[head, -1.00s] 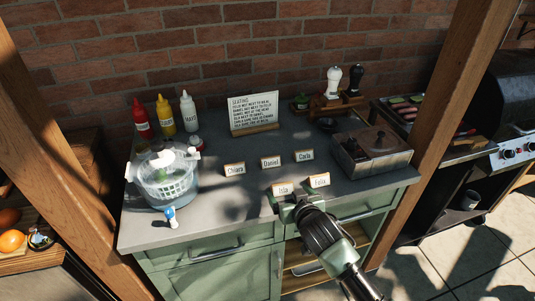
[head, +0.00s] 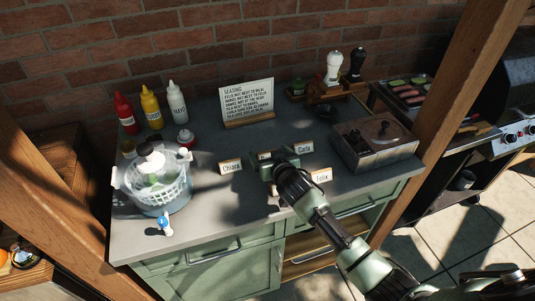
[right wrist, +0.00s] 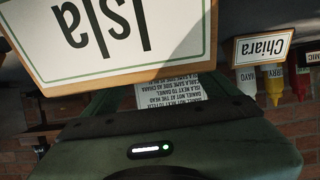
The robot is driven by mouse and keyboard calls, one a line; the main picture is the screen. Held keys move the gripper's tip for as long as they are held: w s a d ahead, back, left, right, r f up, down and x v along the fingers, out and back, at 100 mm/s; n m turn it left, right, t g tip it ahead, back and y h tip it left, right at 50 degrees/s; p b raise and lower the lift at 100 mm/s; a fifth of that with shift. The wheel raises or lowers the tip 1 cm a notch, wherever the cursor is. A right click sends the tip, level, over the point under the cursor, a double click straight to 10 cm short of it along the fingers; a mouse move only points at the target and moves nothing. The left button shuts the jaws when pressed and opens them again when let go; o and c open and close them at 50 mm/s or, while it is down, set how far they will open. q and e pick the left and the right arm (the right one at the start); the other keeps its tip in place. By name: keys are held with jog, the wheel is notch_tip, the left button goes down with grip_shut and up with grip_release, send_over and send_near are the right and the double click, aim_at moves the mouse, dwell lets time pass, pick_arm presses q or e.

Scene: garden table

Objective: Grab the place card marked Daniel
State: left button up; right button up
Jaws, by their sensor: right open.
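The place card marked Daniel (head: 264,156) stands in the middle of the grey worktop in the head view. Most of it is hidden by my right gripper (head: 279,164), which is open right at the card, low over the worktop. I cannot tell whether the card is between the fingers. In the right wrist view, the green gripper body (right wrist: 165,148) fills the bottom. The Isla card (right wrist: 110,35) looms upside down close to the camera, and the Daniel card cannot be made out there. My left gripper is not in view.
The Chiara card (head: 230,167) stands left of the gripper, the Carla card (head: 303,147) right, and the Felix card (head: 322,175) in front right beside my arm. A seating sign (head: 247,98) stands behind.

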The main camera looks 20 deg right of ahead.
jog(key=shift+w+f, duration=0.25)
jog(key=shift+w, duration=0.35)
jog(key=shift+w+f, duration=0.2)
jog(key=shift+w, duration=0.15)
jog(key=c, duration=1.4)
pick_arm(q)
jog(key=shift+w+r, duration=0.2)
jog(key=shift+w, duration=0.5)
pick_arm(e)
jog(key=shift+c, duration=0.2)
jog(key=shift+r, duration=0.15)
